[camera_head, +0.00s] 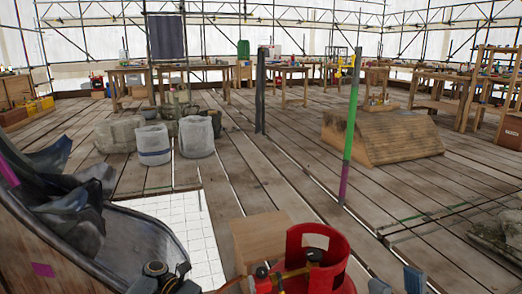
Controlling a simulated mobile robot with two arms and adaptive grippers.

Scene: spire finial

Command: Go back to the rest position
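My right gripper (397,282) shows at the bottom edge, right of the red gas cylinder. Its two grey-blue fingertips stand apart with nothing seen between them; the rest of it is cut off by the frame. Dark jointed parts show at the bottom left of centre, beside the white tiled sheet; they may belong to my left gripper, but its fingers cannot be made out.
A red gas cylinder (318,250) with brass fittings stands close in front, by a wooden block (261,238). A dark curved sheet-covered piece (75,225) fills the left. A green and purple post (350,125) stands ahead. Plank floor (270,180) is open between them.

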